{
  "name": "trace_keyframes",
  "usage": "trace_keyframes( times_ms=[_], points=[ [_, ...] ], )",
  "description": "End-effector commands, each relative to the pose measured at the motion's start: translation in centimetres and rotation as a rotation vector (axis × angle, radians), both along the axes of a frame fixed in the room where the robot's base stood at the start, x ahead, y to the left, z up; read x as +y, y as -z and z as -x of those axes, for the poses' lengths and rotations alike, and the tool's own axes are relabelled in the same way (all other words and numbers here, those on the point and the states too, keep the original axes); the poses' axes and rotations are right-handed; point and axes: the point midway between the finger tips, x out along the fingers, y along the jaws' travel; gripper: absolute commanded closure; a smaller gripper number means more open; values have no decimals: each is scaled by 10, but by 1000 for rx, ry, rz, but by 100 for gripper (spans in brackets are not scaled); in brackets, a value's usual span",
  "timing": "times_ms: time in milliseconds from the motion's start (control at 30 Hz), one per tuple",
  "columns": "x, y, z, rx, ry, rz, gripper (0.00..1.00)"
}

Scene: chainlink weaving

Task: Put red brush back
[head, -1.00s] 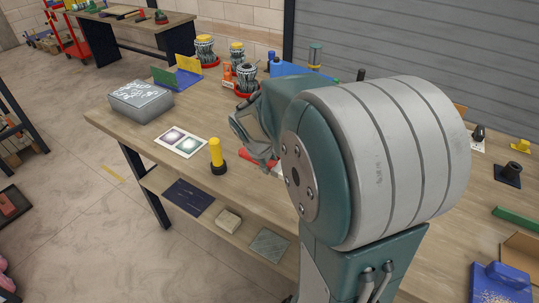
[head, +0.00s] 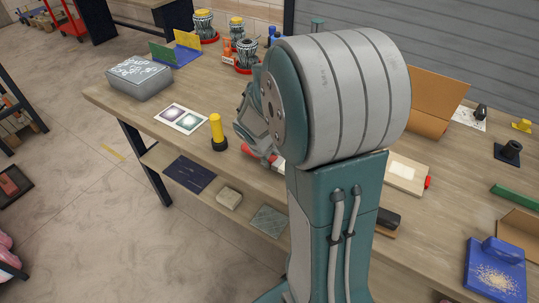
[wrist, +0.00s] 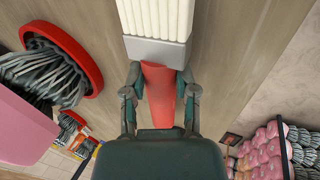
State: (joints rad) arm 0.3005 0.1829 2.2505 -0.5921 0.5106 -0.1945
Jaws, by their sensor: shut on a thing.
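The red brush has a red handle (wrist: 160,90), a grey ferrule and pale bristles, as the wrist view shows. My gripper (wrist: 160,85) is shut on the handle, one finger on each side, with the bristles pointing away from it. In the head view my gripper (head: 262,140) is partly hidden by my own arm. The red of the brush (head: 249,151) shows low beside the fingers, over the workbench near its front edge. I cannot tell whether the brush touches the bench.
A yellow-handled black tool (head: 217,130) stands upright just left of my gripper. A printed card (head: 181,118) and grey box (head: 140,78) lie farther left. Wire bundles in red trays (head: 247,56) stand behind. The front edge is close.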

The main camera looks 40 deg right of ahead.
Motion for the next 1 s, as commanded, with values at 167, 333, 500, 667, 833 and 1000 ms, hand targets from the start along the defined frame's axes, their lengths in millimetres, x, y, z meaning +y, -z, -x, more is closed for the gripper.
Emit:
trace_keyframes(
  times_ms=[167,333,500,667,833,1000],
  points=[
    [0,0,0,0,0,0,100],
    [0,3,0,0,1,0,100],
    [0,5,0,0,1,0,100],
    [0,6,0,-1,1,1,31],
    [0,7,0,0,1,0,22],
    [0,7,0,0,1,0,22]
  ],
)
